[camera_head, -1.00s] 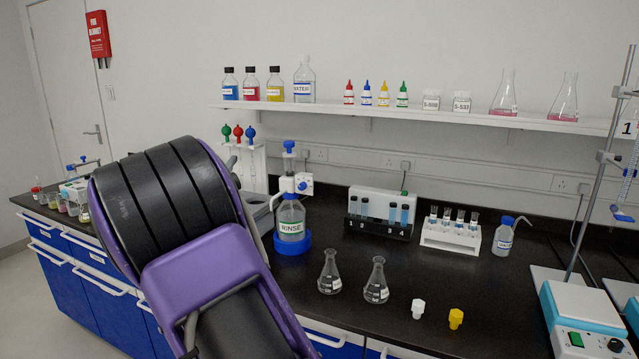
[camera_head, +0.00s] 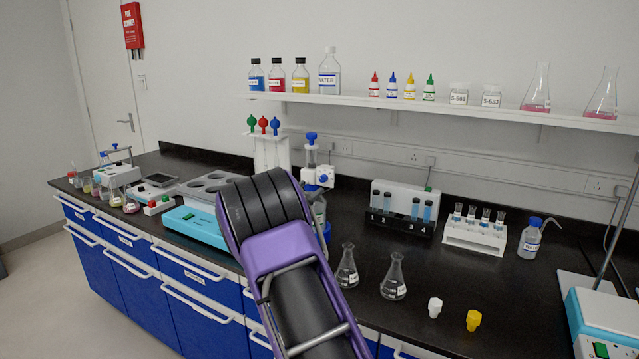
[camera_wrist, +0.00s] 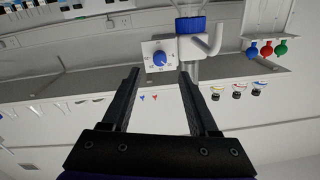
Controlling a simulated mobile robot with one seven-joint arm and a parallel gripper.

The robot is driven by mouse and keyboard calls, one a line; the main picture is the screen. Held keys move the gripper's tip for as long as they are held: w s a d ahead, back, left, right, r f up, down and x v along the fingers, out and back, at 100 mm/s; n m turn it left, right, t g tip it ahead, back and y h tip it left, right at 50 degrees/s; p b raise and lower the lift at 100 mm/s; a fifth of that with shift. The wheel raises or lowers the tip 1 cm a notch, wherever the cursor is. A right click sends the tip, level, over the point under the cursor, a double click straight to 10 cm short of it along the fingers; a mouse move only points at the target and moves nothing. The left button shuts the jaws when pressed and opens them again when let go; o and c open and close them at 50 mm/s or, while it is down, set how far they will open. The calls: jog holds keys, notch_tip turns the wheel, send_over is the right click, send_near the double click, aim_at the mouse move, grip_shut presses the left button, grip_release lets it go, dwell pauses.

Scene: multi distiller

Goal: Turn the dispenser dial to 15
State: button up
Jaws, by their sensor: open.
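The dispenser (camera_head: 311,158) is white with a blue top and stands on the bench. Its blue dial (camera_head: 323,178) faces out from a white plate. In the wrist view the blue dial (camera_wrist: 159,58) sits on its white plate (camera_wrist: 148,50), with scale marks too small to read. My gripper (camera_wrist: 159,74) is open and empty. In that view the dial appears between and just beyond the two black fingertips; I cannot tell the remaining distance.
Two flasks (camera_head: 346,266) (camera_head: 394,277) stand right of my arm, near the bench front. A shelf (camera_head: 450,107) with bottles runs above.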

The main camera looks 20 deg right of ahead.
aim_at(322, 180)
jog(key=x, duration=0.7)
grip_shut()
